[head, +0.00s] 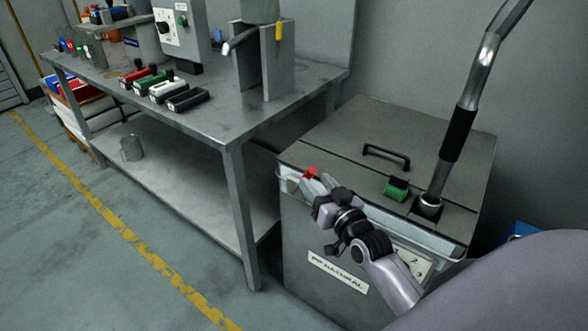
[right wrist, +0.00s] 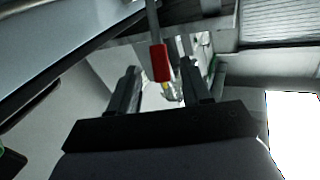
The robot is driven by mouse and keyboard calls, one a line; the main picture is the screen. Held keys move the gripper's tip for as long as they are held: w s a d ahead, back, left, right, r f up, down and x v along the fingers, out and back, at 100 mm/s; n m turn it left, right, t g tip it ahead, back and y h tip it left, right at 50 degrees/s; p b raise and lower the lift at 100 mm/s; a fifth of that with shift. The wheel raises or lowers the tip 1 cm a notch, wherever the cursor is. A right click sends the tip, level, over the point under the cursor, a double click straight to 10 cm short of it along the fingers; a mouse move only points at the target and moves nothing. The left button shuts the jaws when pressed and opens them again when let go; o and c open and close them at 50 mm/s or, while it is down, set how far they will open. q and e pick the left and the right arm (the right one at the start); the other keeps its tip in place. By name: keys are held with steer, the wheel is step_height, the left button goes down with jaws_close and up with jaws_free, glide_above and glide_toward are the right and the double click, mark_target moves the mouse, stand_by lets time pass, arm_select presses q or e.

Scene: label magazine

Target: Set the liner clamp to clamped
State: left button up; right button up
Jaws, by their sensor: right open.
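A small lever with a red grip (head: 310,172), which appears to be the liner clamp, stands at the front left rim of the grey bin (head: 318,243). In the right wrist view the red grip (right wrist: 159,62) hangs from a grey bar, between and just beyond my fingertips. A pale liner edge (head: 440,241) shows under the bin's lid. My right gripper (head: 318,190) is open and empty, close in front of the red grip; it also shows in the right wrist view (right wrist: 160,80). Contact cannot be told. My left gripper is not in view.
The bin's lid carries a black handle (head: 387,157), a green piece (head: 396,189) and a tall lever with a black grip (head: 457,134). A steel workbench (head: 225,118) with several coloured stamp-like tools stands to the left.

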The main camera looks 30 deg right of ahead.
steer(key=shift+w+d+b, duration=0.15)
steer(key=shift+w+b, duration=0.1)
steer(key=shift+w, duration=1.35)
steer(key=shift+w+d+b, duration=0.1)
steer(key=shift+w+b, duration=0.15)
steer(key=shift+w, duration=1.3)
steer(key=shift+c, duration=0.3)
jaws_close()
